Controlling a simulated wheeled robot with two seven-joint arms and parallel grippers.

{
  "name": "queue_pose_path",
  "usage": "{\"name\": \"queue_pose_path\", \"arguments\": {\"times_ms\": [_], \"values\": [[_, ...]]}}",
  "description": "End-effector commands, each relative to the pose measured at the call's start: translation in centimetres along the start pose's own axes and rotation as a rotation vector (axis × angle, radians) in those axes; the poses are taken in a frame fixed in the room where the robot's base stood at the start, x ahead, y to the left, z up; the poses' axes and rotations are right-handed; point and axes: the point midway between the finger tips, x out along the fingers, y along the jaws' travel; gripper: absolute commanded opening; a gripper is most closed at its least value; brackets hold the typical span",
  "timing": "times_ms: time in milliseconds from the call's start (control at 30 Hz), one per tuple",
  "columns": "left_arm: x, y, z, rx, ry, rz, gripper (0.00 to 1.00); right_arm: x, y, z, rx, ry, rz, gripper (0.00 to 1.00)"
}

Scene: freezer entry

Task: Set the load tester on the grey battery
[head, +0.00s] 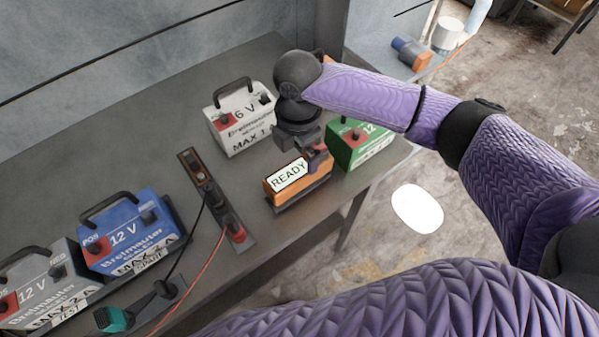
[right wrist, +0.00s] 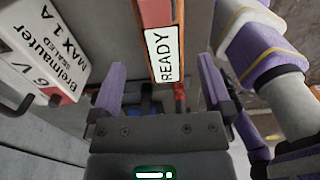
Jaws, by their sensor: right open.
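The load tester (head: 297,184), an orange box with a white READY label, lies on the grey bench near its front edge. It also shows in the right wrist view (right wrist: 163,58), between the finger lines. My right gripper (head: 312,150) is open and points down, directly over the tester; its fingers (right wrist: 162,85) stand apart on either side of it. Contact cannot be told. The grey battery (head: 42,284), marked 12 V and MAX 2 A TEST, stands at the bench's lower left, partly cut off by the picture edge. My left gripper is not in view.
A blue 12 V battery (head: 130,240) stands beside the grey one. A white 6 V battery (head: 240,120) and a green battery (head: 360,145) flank my right gripper. A dark strip with terminals (head: 215,195) and red and black cables cross the bench (head: 165,135).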

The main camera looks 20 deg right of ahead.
Motion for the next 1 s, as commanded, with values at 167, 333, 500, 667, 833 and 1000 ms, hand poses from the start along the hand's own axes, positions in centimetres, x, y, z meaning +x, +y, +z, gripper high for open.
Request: {"name": "queue_pose_path", "arguments": {"times_ms": [167,333,500,667,833,1000], "values": [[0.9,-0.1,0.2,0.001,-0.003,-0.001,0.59,3.3,-0.3,0.1,0.001,0.001,-0.001,1.0],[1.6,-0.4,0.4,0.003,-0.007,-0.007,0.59,6.0,-0.3,0.0,0.0,0.001,0.001,1.0],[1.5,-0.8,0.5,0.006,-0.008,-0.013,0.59,6.2,-0.3,0.1,0.0,0.0,0.003,1.0],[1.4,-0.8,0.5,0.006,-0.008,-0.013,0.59,6.2,-0.3,0.1,0.0,0.0,0.004,0.81],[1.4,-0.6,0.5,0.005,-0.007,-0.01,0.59,6.2,-0.3,0.1,0.0,0.0,0.004,0.45],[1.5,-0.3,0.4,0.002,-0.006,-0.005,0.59,6.2,-0.3,0.1,0.0,0.0,0.004,0.09]]}}
